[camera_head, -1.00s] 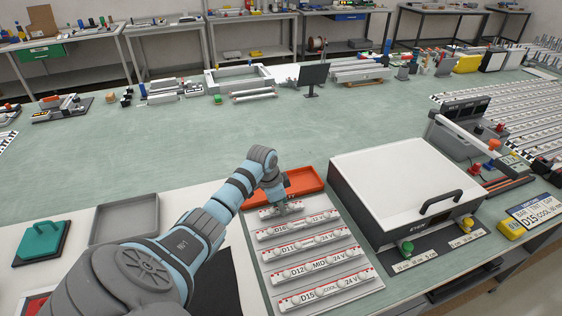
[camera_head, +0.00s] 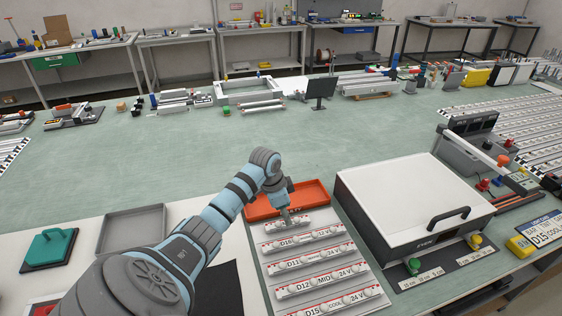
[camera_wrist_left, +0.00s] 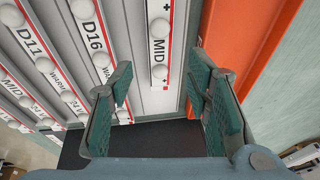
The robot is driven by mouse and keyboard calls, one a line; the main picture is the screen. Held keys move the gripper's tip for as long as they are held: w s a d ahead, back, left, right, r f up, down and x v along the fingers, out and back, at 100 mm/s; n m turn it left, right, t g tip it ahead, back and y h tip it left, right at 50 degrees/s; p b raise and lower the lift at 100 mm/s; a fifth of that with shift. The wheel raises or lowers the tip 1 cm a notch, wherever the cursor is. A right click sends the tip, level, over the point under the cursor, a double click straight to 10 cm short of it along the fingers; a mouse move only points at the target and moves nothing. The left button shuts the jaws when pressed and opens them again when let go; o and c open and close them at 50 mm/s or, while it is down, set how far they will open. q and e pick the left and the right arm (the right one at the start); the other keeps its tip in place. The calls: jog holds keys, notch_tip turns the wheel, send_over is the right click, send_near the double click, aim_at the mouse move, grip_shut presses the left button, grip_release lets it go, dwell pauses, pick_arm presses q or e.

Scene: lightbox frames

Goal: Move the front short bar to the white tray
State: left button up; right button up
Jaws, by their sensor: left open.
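My left gripper (camera_head: 287,215) is at the far end of a grey plate (camera_head: 373,303) that carries several white bars. In the left wrist view its green fingers (camera_wrist_left: 158,90) are open, one on each side of a short white bar marked MID (camera_wrist_left: 158,48). I cannot tell whether they touch it. In the head view this bar is largely hidden by the gripper. A longer bar marked D16 (camera_head: 315,238) lies beside it, and it also shows in the wrist view (camera_wrist_left: 90,28). I cannot tell which object is the white tray.
An orange tray (camera_head: 318,192) borders the plate's far end, close to one finger. A white-lidded box (camera_head: 410,195) stands right of the plate. A teal-handled block (camera_head: 50,246) is at the far left. The middle of the green table is clear.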

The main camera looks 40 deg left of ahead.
pick_arm(q)
jog(key=v, duration=0.8)
jog(key=shift+f, duration=0.1)
